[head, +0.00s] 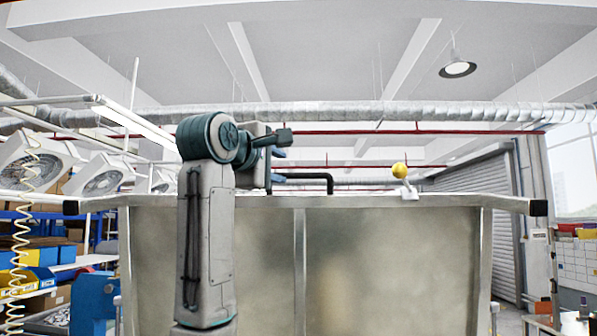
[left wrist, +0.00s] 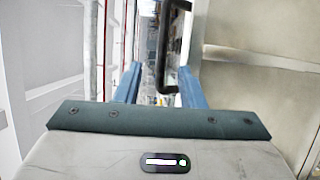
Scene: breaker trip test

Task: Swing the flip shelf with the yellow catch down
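The flip shelf (head: 375,265) stands upright as a wide grey metal panel in the head view. A black bar handle (head: 310,176) is on its top edge, and the handle also shows in the left wrist view (left wrist: 174,45). The yellow catch (head: 399,170), a round knob on a pale mount, sits on the top edge to the right of the handle. My left gripper (head: 284,146) is by the left end of the handle. Its blue fingers (left wrist: 158,70) are spread apart, with the handle seen between or just beyond them; the depth is unclear. My right gripper is not in view.
The shelf's top rail (head: 455,202) runs across the view with black end caps. White fan units (head: 100,175) and blue bins stand at the left. A roller shutter (head: 490,205) is behind at the right. The space above the rail near the catch looks clear.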

